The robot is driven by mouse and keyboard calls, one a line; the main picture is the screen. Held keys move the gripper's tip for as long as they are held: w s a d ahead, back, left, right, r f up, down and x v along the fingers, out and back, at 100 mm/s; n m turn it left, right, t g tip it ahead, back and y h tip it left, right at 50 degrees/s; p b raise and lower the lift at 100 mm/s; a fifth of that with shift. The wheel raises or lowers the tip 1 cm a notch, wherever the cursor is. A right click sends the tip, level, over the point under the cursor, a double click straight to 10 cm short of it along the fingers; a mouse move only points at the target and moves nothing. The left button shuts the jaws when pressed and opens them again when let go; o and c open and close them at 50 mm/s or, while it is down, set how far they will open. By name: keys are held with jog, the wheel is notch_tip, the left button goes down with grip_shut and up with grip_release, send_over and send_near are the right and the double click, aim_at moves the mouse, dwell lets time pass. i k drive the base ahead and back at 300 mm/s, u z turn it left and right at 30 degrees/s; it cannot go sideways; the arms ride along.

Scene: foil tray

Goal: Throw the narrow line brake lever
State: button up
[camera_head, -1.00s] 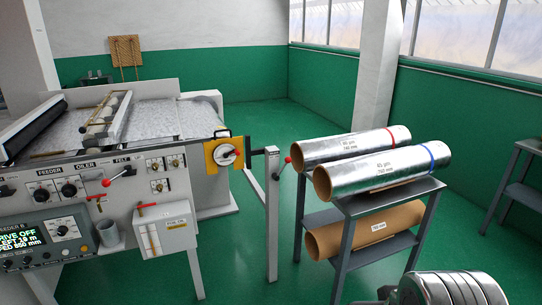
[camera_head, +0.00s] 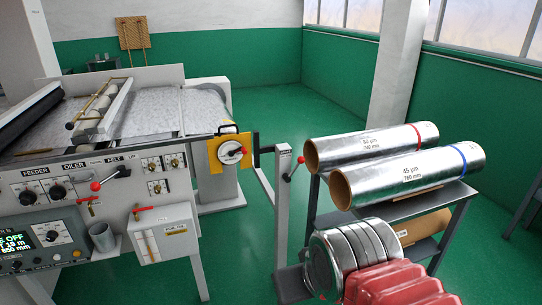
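Several red-ball levers show, and no readable label tells which is the narrow line brake lever. One (camera_head: 296,166) is on the side of a grey post (camera_head: 283,205), its red ball up and right. One (camera_head: 104,182) is on the machine's front panel below the FELT label. A ribbed silver and red part (camera_head: 362,248), likely of my arm, fills the bottom right. My gripper's fingertips cannot be made out.
The foil machine (camera_head: 60,215) with a display (camera_head: 28,243) stands at left. Green floor (camera_head: 245,250) is clear between machine and rack.

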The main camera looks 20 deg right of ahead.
aim_at(300, 159)
jog(key=u, duration=0.35)
jog(key=i, duration=0.6)
jog(key=u, duration=0.75)
jog(key=i, duration=0.6)
jog(key=u, duration=0.35)
